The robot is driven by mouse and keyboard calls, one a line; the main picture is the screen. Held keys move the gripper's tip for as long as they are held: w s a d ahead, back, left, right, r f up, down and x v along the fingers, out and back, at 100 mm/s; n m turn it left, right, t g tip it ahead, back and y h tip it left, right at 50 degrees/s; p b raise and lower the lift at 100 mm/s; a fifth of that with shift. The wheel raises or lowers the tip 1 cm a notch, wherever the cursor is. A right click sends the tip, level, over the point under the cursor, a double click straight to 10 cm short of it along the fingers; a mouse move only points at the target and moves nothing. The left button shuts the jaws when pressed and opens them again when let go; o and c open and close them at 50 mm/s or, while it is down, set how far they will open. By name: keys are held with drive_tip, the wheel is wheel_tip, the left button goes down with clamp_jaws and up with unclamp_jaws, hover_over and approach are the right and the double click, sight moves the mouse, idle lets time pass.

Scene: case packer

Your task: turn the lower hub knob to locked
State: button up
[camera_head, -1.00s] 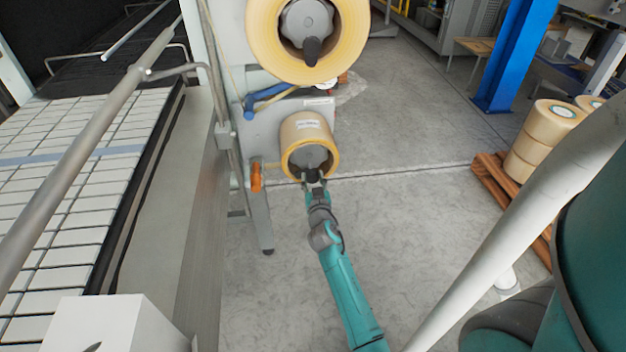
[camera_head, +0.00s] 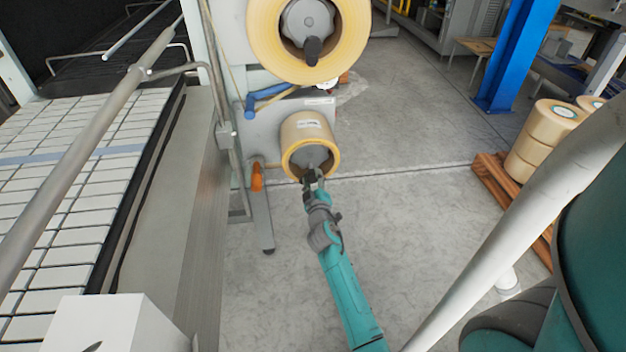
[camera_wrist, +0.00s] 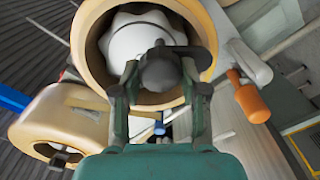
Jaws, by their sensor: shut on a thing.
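The lower tape roll (camera_head: 305,128) sits on the machine with a grey hub (camera_head: 309,156) in its core. The dark lower hub knob (camera_wrist: 160,70) stands out from the pale hub (camera_wrist: 138,38) in the wrist view. My gripper (camera_head: 312,180) is at the lower front of this roll. In the wrist view my gripper (camera_wrist: 161,80) has one finger on each side of the knob and is shut on it. The knob's dark bar reaches right, past the right finger. In the head view my fingers mostly hide the knob. I cannot read any lock marking.
A larger upper tape roll (camera_head: 262,40) with its own dark knob (camera_head: 313,49) is above. An orange handle (camera_head: 257,177) is left of the lower roll. A conveyor (camera_head: 75,200) runs along the left. Open floor (camera_head: 420,230) lies to the right, before a pallet of rolls (camera_head: 541,135).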

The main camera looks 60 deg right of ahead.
drive_tip(key=n, duration=0.4)
drive_tip(key=shift+f+n, duration=0.1)
drive_tip(key=shift+n, duration=0.2)
drive_tip(key=n, duration=0.4)
drive_tip(key=shift+a+f, duration=0.1)
idle(0.4)
drive_tip(key=o, duration=1.1)
drive_tip(key=v, duration=1.2)
